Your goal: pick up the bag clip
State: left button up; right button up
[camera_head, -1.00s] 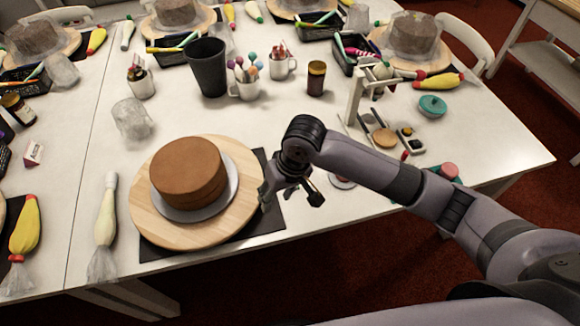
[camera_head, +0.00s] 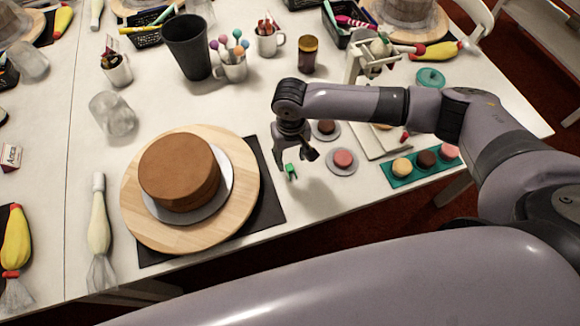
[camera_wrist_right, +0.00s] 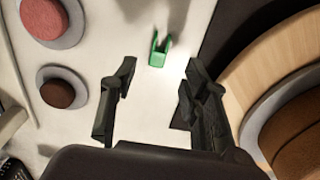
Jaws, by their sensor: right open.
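The bag clip (camera_head: 291,171) is small and green. It shows just below my right gripper (camera_head: 293,160) in the head view, to the right of the turntable with the cake. In the right wrist view the green clip (camera_wrist_right: 159,50) lies on the white table, beyond and between the fingertips of my right gripper (camera_wrist_right: 156,82). The jaws are open and empty, and the clip appears apart from both fingers. My left gripper is not in view; a large arm link of mine crosses the bottom of the head view.
A brown cake (camera_head: 180,172) stands on a wooden turntable (camera_head: 135,215) over a dark mat (camera_head: 268,200), close left of my right gripper. Macarons on small plates (camera_head: 343,160) lie to its right, with a teal tray (camera_head: 425,172) farther right. The table's front edge is near.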

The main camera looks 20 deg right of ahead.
aim_at(292, 176)
jog(key=shift+f, duration=0.7)
jog(key=shift+s+f, duration=0.1)
jog(key=shift+f, duration=0.15)
jog(key=f, duration=0.1)
jog(key=f+p, duration=0.1)
jog(key=f, duration=0.1)
jog(key=shift+s+f, duration=0.3)
jog(key=shift+s, duration=0.05)
jog(key=shift+f, duration=0.6)
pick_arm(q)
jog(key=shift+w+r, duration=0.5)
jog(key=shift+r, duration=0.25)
pick_arm(e)
jog(key=shift+c, duration=0.5)
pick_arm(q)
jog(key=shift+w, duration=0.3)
pick_arm(e)
jog(key=c, duration=0.7)
